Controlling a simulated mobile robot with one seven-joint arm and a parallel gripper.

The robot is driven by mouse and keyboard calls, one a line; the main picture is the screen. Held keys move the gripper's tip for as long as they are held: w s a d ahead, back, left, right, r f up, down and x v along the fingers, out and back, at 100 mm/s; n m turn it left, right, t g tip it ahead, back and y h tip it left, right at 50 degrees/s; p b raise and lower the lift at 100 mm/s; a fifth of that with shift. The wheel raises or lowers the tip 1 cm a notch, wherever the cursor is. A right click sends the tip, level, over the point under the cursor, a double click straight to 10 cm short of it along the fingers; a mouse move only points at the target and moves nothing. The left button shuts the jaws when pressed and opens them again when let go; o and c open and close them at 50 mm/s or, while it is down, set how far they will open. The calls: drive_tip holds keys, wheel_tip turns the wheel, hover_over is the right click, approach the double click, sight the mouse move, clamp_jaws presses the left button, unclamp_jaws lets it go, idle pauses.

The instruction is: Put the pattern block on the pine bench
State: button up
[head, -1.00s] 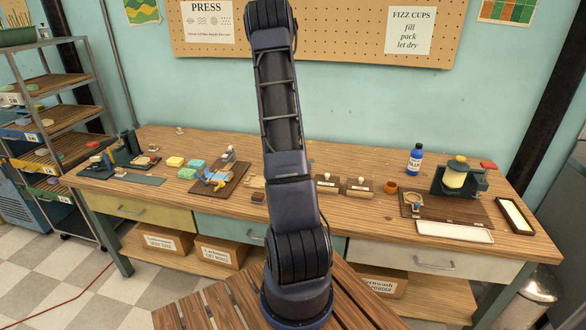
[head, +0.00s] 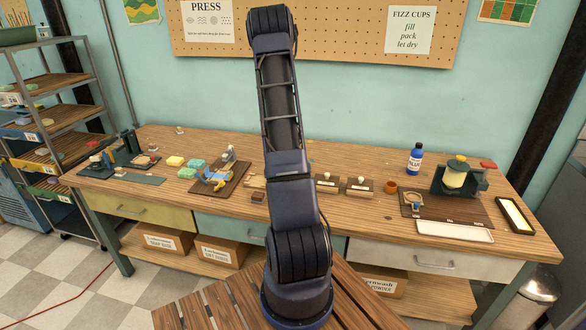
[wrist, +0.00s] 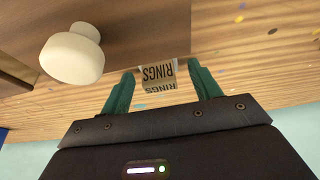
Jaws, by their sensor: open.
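The pine bench (head: 380,215) is the long wooden-topped bench along the wall. In the wrist view, my gripper (wrist: 160,72) has two green fingers, spread apart over the bench top. A small white card reading RINGS (wrist: 158,73) shows between the fingers, with no clear contact. Beside it are a brown board (wrist: 125,30) and a cream round knob (wrist: 72,52). My gripper is hidden there.
A blue bottle (head: 415,160), an orange cup (head: 390,187) and a green press (head: 460,178) stand on the right of the bench. A white tray (head: 455,232) lies in front. Soap pieces (head: 187,173) and a tool board (head: 238,170) are left. A shelf rack (head: 75,115) stands far left.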

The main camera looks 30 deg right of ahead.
drive_tip(key=s+a+r+n+y, duration=0.1)
drive_tip(key=s+a+r, duration=0.2)
drive_tip(key=a+r, duration=0.5)
drive_tip(key=s+a+r+n, duration=0.1)
drive_tip(key=s+a+r, duration=0.25)
drive_tip(key=r, duration=0.85)
drive_tip(key=s+a+r+n+t+y, duration=0.1)
drive_tip(key=s+a+r+n, duration=0.3)
drive_tip(key=s+a+r, duration=1.1)
drive_tip(key=a+y, duration=0.1)
drive_tip(key=a, duration=0.2)
drive_tip(key=shift+s+n, duration=0.3)
drive_tip(key=s+a, duration=0.1)
drive_tip(key=s, duration=0.2)
drive_tip(key=s+a+r+n, duration=0.1)
drive_tip(key=s+a, duration=0.1)
drive_tip(key=s, duration=0.1)
drive_tip(key=s+a+r+n, duration=0.1)
drive_tip(key=s, duration=0.3)
drive_tip(key=shift+s+a, duration=0.1)
drive_tip(key=shift+a, duration=0.3)
drive_tip(key=shift+c, duration=0.2)
drive_tip(key=shift+s+a, duration=0.1)
drive_tip(key=shift+s, duration=0.15)
drive_tip(key=c, duration=0.4)
drive_tip(key=shift+w, duration=0.1)
